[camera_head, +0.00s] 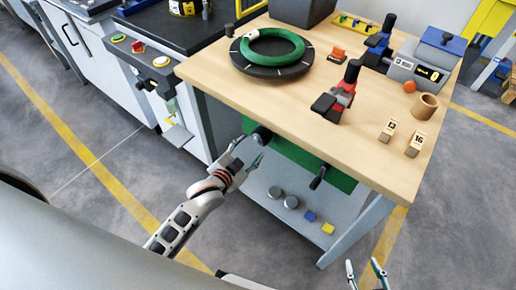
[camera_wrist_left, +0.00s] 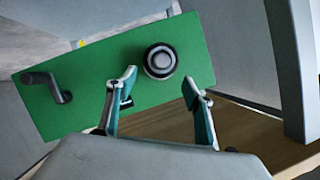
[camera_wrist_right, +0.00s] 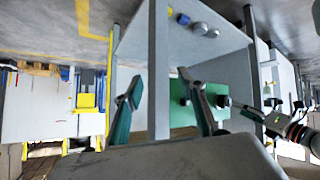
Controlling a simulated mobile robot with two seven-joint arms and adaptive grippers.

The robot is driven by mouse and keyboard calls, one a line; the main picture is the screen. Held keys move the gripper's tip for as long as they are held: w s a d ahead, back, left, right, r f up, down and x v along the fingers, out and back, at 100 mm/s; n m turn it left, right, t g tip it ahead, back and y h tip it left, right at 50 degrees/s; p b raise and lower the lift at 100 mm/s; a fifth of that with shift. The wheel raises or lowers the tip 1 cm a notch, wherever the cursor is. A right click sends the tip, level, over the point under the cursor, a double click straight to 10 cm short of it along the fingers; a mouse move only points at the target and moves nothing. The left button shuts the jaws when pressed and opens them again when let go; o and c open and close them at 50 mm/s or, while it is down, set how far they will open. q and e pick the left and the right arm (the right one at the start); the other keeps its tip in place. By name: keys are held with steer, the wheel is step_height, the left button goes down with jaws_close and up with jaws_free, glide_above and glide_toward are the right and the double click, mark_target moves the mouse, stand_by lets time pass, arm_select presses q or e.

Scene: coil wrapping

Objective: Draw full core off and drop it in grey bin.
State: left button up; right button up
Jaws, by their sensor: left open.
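A green panel (camera_head: 338,179) hangs under the front of the wooden table. In the left wrist view the panel (camera_wrist_left: 95,70) carries a dark round part with a grey centre (camera_wrist_left: 160,62), possibly the core, and a dark crank (camera_wrist_left: 48,87). The crank (camera_head: 318,177) also shows in the head view. My left gripper (camera_head: 251,149) is open and empty, in front of the round part, its fingers apart on either side below it. My right gripper (camera_head: 366,274) is open and empty, low in front of the table. A dark grey bin (camera_head: 302,11) stands at the table's back edge.
A green ring (camera_head: 268,47) lies on a black turntable (camera_head: 262,71). A red-black tool (camera_head: 340,95), a tan tube (camera_head: 426,106), tagged blocks (camera_head: 414,144) and a grey-blue machine (camera_head: 420,68) are on the table. Grey discs (camera_head: 275,192) lie on the lower shelf.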

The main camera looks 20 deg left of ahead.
mark_target(258, 140)
arm_select(q)
steer(key=b+x, duration=0.1)
steer(key=x, duration=0.6)
steer(key=shift+s+d+b, duration=0.1)
steer(key=shift+b, duration=0.3)
steer(key=shift+w+f, duration=0.1)
steer(key=shift+w, duration=0.25)
steer(key=shift+w+d, duration=0.1)
steer(key=shift+w, duration=0.2)
steer(key=c, duration=1.2)
steer(key=o, duration=0.5)
steer(key=c, duration=0.6)
arm_select(e)
steer(key=shift+w+f, duration=0.25)
steer(key=shift+f, duration=0.1)
